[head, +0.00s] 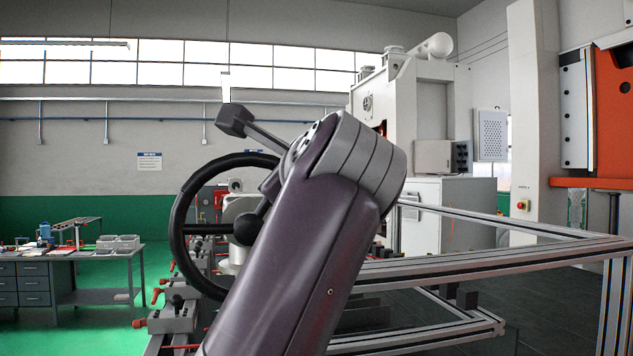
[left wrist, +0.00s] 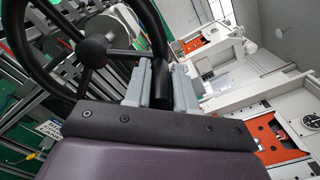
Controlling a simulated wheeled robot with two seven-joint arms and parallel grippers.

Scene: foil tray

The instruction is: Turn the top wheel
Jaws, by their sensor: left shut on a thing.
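The top wheel is a black ring (head: 175,230) with spokes and a dark round hub, left of centre in the head view. My purple-grey arm covers its right side. In the left wrist view the wheel's rim (left wrist: 156,38) runs down between the two grey fingers of my left gripper (left wrist: 161,88), which is shut on it. The dark hub knob (left wrist: 93,50) is left of the fingers there. In the head view the left fingers are hidden behind my arm. My right gripper is in neither view.
A metal profile frame (head: 480,262) extends to the right of the wheel. White machines (head: 415,110) and an orange machine (head: 612,95) stand behind. A workbench (head: 65,275) is at the far left, with open green floor around it.

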